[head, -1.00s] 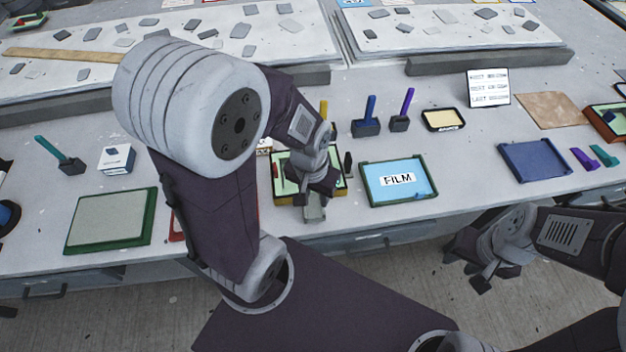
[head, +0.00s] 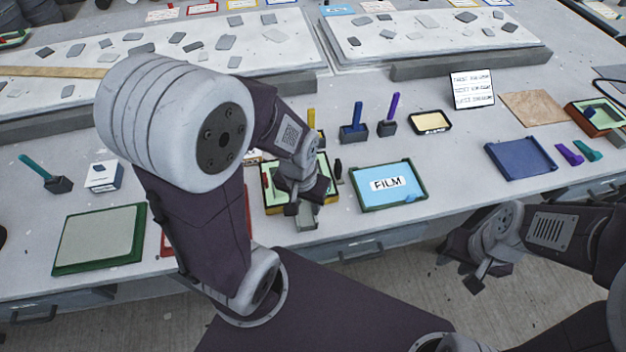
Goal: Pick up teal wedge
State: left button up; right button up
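The teal wedge (head: 587,149) lies on the table at the far right, just right of a purple wedge (head: 569,153). My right gripper (head: 487,277) hangs in front of the table edge, below and left of the wedge, apart from it. Its fingers look spread, with nothing visible between them. My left gripper (head: 299,210) is over a green-lined tray (head: 331,192) near the front edge, far left of the wedge. A small grey block (head: 307,218) shows at its fingertips; whether they grip it is unclear.
A blue tray (head: 521,158) lies left of the wedges, and a green-and-red tray (head: 597,117) behind them. A FILM tray (head: 389,185) lies between my grippers. A teal-handled tool (head: 38,168) stands at left.

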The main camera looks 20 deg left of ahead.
aim_at(593, 156)
jog(key=i+l, duration=0.3)
jog(key=l, duration=0.3)
jog(key=i+l, duration=0.25)
jog(key=l, duration=0.35)
jog(key=i+l, duration=0.3)
jog(key=l, duration=0.35)
jog(key=i+l+u, duration=0.1)
jog(key=i+l, duration=0.15)
jog(key=l, duration=0.35)
jog(key=i+l, duration=0.3)
jog(key=l, duration=0.3)
jog(key=i+l, duration=0.25)
jog(key=l, duration=0.4)
jog(key=i+l, duration=0.25)
jog(key=l, duration=0.35)
jog(key=i+l+u, duration=0.1)
jog(key=i+l, duration=0.15)
jog(key=l, duration=0.4)
